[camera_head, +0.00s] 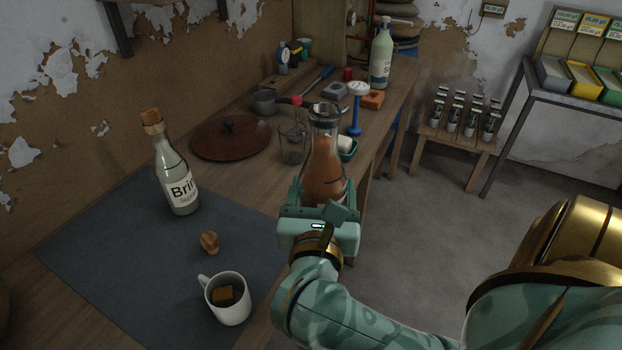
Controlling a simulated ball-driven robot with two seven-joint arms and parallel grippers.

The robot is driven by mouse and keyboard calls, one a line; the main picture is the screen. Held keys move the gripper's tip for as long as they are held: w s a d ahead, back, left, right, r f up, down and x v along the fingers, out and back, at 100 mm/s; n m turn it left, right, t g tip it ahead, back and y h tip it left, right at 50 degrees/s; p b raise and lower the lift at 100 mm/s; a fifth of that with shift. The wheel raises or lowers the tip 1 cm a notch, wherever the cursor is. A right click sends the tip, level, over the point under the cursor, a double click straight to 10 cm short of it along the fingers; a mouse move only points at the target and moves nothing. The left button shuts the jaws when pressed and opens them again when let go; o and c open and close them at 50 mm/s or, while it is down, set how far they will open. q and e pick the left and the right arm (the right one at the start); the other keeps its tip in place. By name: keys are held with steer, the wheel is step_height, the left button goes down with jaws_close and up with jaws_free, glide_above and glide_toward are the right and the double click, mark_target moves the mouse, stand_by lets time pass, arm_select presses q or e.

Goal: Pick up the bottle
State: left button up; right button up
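A clear glass bottle (324,160) with orange-brown liquid and a wide open neck stands upright at the table's right edge. My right gripper (322,196) is at its lower part, with one finger on each side, and appears shut on it. The gripper hides the bottle's base, so I cannot tell whether it touches the table. A second bottle (178,180), pale with a cork and a white label, stands on the dark mat at the left. My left gripper is not in view.
A white mug (229,298) and a small cork stopper (209,243) are on the dark mat (110,255). Open floor lies right of the table.

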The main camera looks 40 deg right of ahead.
mark_target(341, 195)
steer(key=shift+s+r, duration=0.45)
steer(key=shift+s, duration=0.3)
steer(key=shift+s+r+p, duration=0.35)
steer(key=shift+s+p, duration=0.2)
steer(key=shift+p, duration=0.1)
steer(key=shift+s+r+p, duration=0.15)
steer(key=shift+s+p, duration=0.35)
steer(key=shift+s, duration=0.1)
steer(key=shift+s, duration=0.1)
